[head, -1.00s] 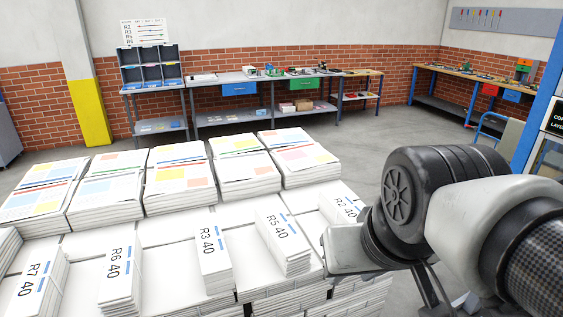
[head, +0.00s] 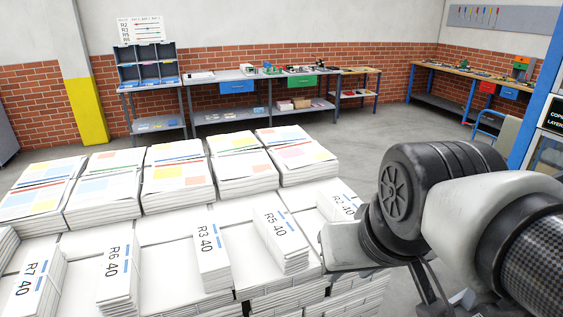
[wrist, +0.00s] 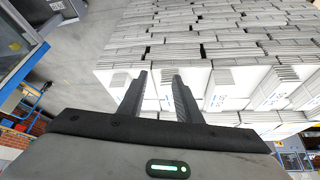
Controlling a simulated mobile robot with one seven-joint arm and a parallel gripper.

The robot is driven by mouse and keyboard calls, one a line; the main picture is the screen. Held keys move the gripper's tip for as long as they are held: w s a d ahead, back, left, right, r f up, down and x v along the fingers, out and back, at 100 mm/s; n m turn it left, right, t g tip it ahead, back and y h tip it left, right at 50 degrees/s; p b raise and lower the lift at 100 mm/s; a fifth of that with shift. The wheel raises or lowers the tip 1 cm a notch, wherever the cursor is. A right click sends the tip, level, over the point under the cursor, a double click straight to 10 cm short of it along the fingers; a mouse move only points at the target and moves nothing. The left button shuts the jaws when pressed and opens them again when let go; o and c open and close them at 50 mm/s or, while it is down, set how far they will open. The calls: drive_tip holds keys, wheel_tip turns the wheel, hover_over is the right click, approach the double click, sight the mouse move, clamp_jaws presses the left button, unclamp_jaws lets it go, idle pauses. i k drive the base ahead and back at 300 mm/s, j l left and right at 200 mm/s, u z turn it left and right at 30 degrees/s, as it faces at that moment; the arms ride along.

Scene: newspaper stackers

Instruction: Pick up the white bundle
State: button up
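Several white strapped bundles with printed labels lie on stacks of white paper in the head view: R7 40 (head: 38,284), R6 40 (head: 119,281), R3 40 (head: 212,262), R5 40 (head: 281,240) and R2 40 (head: 341,203). R2 40 is partly hidden behind my arm. I cannot tell which one the task means. My gripper (wrist: 160,76) shows in the wrist view with its two dark fingers apart. It looks empty. White bundles with blue-marked labels (wrist: 182,100) show behind and beside the fingers. I cannot tell how far the fingers are from them.
Stacks of printed, coloured sheets (head: 246,170) stand behind the bundles. Workbenches (head: 232,84) line the brick wall. A blue-framed panel (head: 540,105) stands at the right. Open grey floor (head: 365,150) lies between the stacks and the benches.

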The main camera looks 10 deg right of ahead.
sight(332, 202)
drive_tip(key=i+l+u, duration=0.2)
drive_tip(key=l+u, duration=0.25)
drive_tip(key=l, duration=0.45)
drive_tip(key=l+u, duration=0.4)
drive_tip(key=l, duration=0.5)
drive_tip(key=i+l, duration=0.05)
